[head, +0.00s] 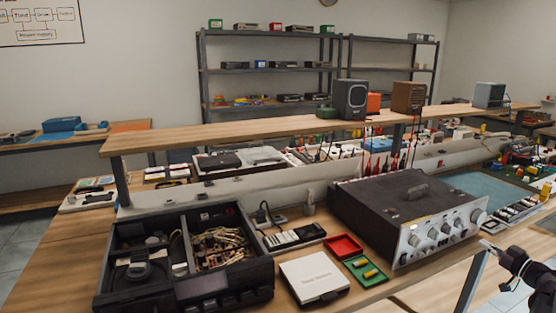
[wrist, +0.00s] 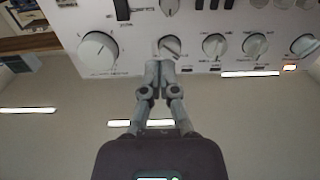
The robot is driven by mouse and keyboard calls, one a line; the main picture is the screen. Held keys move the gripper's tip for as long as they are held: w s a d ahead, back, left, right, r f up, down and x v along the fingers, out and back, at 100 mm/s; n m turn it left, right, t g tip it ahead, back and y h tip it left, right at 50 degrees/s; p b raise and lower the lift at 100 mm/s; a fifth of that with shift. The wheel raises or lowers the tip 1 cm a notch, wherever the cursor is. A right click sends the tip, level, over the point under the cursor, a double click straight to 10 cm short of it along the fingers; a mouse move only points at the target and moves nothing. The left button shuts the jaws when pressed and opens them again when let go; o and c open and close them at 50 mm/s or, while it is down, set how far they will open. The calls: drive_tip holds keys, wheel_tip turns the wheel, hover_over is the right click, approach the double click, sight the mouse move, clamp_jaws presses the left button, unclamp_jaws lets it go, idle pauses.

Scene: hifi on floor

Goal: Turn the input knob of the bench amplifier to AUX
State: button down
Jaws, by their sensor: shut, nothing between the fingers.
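The bench amplifier (head: 385,200) is a wide dark box with a silver front panel facing lower right, on the bench. In the wrist view its panel (wrist: 135,25) fills the top, with a large knob (wrist: 98,52) at left and a row of smaller knobs. My gripper (wrist: 162,64) is shut and empty, its fingertips at the lower edge of the small knob (wrist: 170,46) beside the large one. I cannot tell whether they touch it. The labels are too small to read, so I cannot tell which knob is the input knob or its setting. My gripper (head: 486,244) also shows in the head view.
Left of the amplifier are a red tray (head: 343,246), a green tray (head: 366,271), a white box (head: 314,277) and an open black unit (head: 185,255). A shelf (head: 280,125) with speakers spans behind. Open room lies in front of the panel.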

sight(454, 229)
drive_tip(key=shift+x, duration=3.35)
drive_tip(key=shift+a+r+p, duration=0.2)
drive_tip(key=shift+r+p, duration=0.05)
drive_tip(key=shift+p, duration=0.05)
drive_tip(key=shift+s+a, duration=0.15)
drive_tip(key=shift+a, duration=0.3)
drive_tip(key=shift+s+a, duration=0.2)
drive_tip(key=shift+a, duration=0.3)
drive_tip(key=shift+s+a+f+b, duration=0.1)
drive_tip(key=shift+a+f+b, duration=0.05)
drive_tip(key=shift+f+b, duration=0.25)
drive_tip(key=v, duration=0.6)
idle(0.4)
